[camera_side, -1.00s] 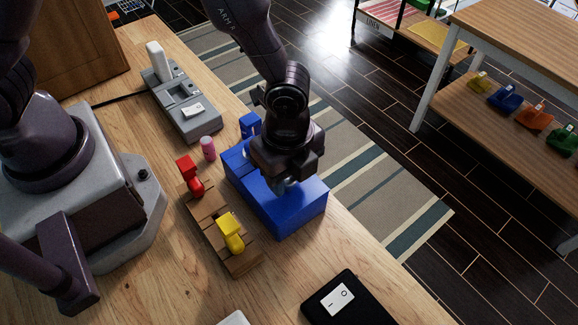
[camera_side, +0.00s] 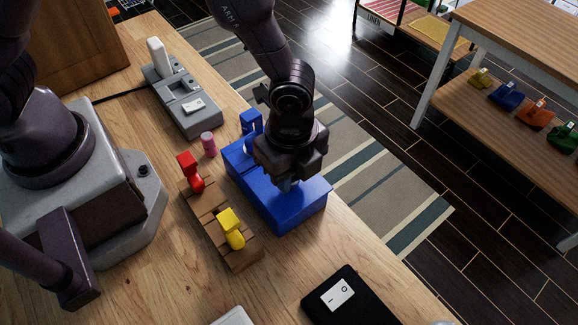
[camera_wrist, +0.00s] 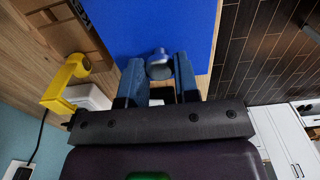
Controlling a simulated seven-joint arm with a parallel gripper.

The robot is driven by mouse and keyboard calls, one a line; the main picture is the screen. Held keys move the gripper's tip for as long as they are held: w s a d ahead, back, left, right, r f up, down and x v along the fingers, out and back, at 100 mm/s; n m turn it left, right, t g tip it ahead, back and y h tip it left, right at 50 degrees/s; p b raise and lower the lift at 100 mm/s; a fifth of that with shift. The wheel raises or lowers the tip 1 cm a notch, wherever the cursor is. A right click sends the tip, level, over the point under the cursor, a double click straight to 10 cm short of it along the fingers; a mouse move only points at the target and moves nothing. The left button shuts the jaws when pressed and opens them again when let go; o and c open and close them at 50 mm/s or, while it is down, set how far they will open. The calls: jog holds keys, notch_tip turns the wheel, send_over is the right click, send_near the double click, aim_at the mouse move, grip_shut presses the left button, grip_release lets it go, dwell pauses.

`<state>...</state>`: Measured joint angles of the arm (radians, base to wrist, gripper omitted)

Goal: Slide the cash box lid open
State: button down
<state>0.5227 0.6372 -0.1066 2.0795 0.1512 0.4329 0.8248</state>
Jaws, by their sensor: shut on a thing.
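The blue cash box (camera_side: 299,222) stands on the wooden table near its far edge. Its flat blue lid (camera_side: 262,193) covers most of the top and seems to stick out slightly past the box at the right end. My gripper (camera_side: 287,184) points down over the lid. In the wrist view my gripper's (camera_wrist: 158,72) two fingers are shut on a small blue-grey lid knob (camera_wrist: 158,60), with the blue lid (camera_wrist: 165,22) spread out beyond it. In the side view the knob is mostly hidden by the gripper.
A wooden rack (camera_side: 210,218) with a red stamp (camera_side: 189,170) and a yellow stamp (camera_side: 230,228) stands close beside the box. A pink cylinder (camera_side: 208,145) and a grey device (camera_side: 180,100) are further back. A black switch panel (camera_side: 350,300) lies at the front.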

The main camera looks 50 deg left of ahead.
jog(key=d, duration=0.7)
jog(key=shift+d, duration=0.3)
dwell(2.2)
jog(key=c, duration=1.1)
grip_release()
jog(key=shift+r, duration=0.1)
jog(key=shift+r, duration=2.9)
